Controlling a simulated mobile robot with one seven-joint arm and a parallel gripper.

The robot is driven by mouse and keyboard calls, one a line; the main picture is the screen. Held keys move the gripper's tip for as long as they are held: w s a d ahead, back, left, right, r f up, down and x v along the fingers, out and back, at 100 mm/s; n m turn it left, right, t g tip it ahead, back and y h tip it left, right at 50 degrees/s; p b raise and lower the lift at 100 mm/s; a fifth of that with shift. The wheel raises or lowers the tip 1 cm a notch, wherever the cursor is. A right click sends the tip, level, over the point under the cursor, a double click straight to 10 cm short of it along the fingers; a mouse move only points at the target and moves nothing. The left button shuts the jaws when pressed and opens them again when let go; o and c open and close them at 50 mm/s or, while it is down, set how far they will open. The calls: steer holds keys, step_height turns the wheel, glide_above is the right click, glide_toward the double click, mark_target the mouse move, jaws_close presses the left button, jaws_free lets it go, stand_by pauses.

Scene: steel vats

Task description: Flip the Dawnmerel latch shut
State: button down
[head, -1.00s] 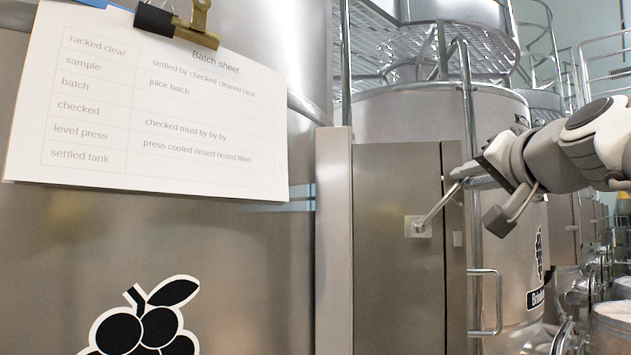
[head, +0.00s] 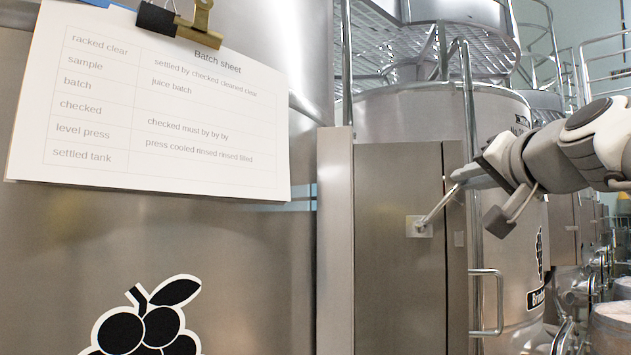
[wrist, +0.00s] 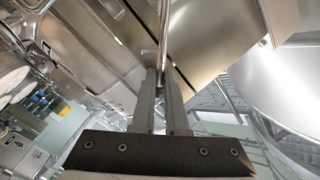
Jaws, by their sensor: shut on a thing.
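The latch (head: 433,213) is a thin metal lever on a small pale square plate, fixed to the front of a steel cabinet (head: 398,270). The lever slants up and to the right from its pivot. My gripper (head: 464,175) comes in from the right and is shut on the lever's outer end. In the wrist view the lever (wrist: 163,35) runs up from between the two fingers of my gripper (wrist: 163,78). The fingertips partly hide the lever's end. I can read no Dawnmerel name in these views.
A large vat (head: 240,250) with a grape sticker fills the left. A clipped batch sheet (head: 150,110) hangs before it. A bent steel handle (head: 499,302) and an upright pipe (head: 469,100) stand close to the cabinet's right side. Another vat (head: 510,250) is behind.

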steer(key=shift+s+d+r+m+b, duration=0.15)
steer(key=shift+s+d+m+b, duration=0.05)
steer(key=shift+d+m+b, duration=0.15)
stand_by(0.6)
step_height(320, 180, down, 8)
steer(key=d+m+t+h+b, duration=0.2)
steer(key=m+b, duration=0.7)
steer(key=b, duration=0.3)
steer(key=shift+s+d, duration=0.35)
steer(key=shift+m, duration=0.35)
steer(key=c, duration=0.9)
jaws_free()
steer(key=shift+d, duration=0.2)
steer(key=b+v, duration=0.1)
steer(key=v, duration=1.6)
steer(key=shift+s+a+b, duration=0.15)
steer(key=shift+b, duration=0.15)
